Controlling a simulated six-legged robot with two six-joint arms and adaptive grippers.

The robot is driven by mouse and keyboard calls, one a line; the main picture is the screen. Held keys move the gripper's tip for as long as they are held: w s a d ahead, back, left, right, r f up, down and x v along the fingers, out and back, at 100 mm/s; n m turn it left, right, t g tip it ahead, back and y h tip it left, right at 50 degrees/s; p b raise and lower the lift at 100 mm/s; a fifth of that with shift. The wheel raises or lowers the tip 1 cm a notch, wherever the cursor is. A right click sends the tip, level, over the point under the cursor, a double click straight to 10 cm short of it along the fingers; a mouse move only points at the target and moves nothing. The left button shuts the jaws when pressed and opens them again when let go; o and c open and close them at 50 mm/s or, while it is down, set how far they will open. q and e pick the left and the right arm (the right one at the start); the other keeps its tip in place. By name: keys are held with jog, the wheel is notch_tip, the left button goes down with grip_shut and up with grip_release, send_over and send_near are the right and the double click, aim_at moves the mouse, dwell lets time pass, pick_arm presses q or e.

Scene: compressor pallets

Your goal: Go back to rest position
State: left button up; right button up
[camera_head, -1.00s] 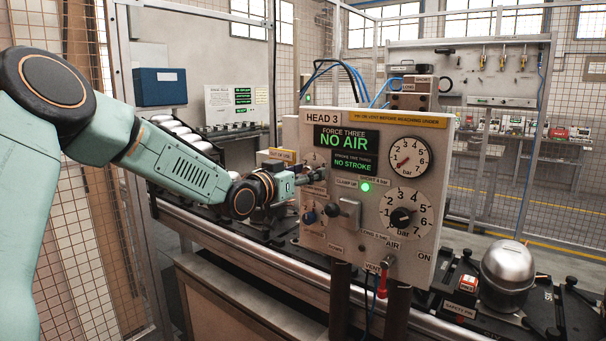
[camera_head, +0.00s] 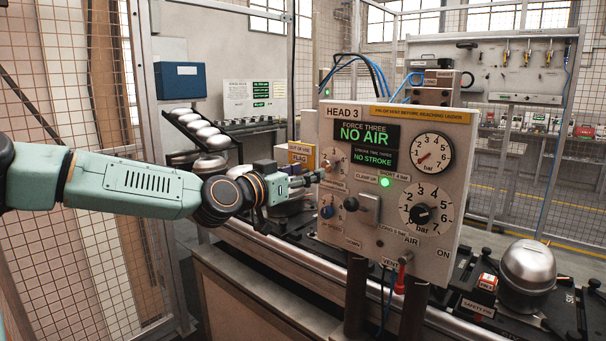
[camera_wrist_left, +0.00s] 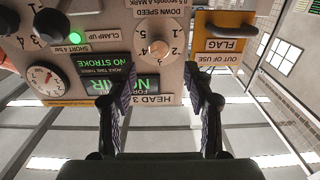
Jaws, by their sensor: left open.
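My left gripper (camera_head: 306,181) comes in from the left in the head view, its fingertips by the left edge of the HEAD 3 control panel (camera_head: 440,262). In the left wrist view, its two fingers (camera_wrist_left: 160,100) are spread wide with nothing between them. The panel shows upside down beyond them, with the DOWN SPEED knob (camera_wrist_left: 157,50) just above the gap. The fingers appear clear of the knob. My right gripper is in neither view.
A black valve lever (camera_head: 352,204) and a red-tipped vent valve (camera_head: 400,282) stick out of the panel. A steel compressor shell (camera_head: 527,268) stands on the conveyor at right. A rack of shells (camera_head: 210,135) is behind my arm. Mesh fencing (camera_head: 60,90) stands at left.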

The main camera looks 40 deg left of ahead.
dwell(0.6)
pick_arm(q)
jog(key=s+d+f+g+b, duration=0.25)
jog(key=s+d+f, duration=0.2)
jog(key=f, duration=0.75)
jog(key=s+d+f+g+b, duration=0.1)
jog(key=s+d+f+g, duration=0.3)
jog(key=f, duration=0.7)
jog(key=s+d+f+g+b, duration=0.25)
jog(key=d+f, duration=0.25)
jog(key=f, duration=0.7)
jog(key=s+d+f+g+b, duration=0.1)
jog(key=s+d+f+g, duration=0.1)
jog(key=s+f, duration=0.5)
jog(key=s+d+f+g+b, duration=0.1)
jog(key=s+f+g, duration=0.3)
jog(key=s, duration=0.9)
jog(key=s+d+f+n+g+y+b, duration=0.1)
jog(key=s+d+f+g+b, duration=0.1)
jog(key=s+f, duration=0.8)
jog(key=shift+s+d+g, duration=0.15)
jog(key=shift+d+g, duration=0.2)
jog(key=shift+g, duration=0.15)
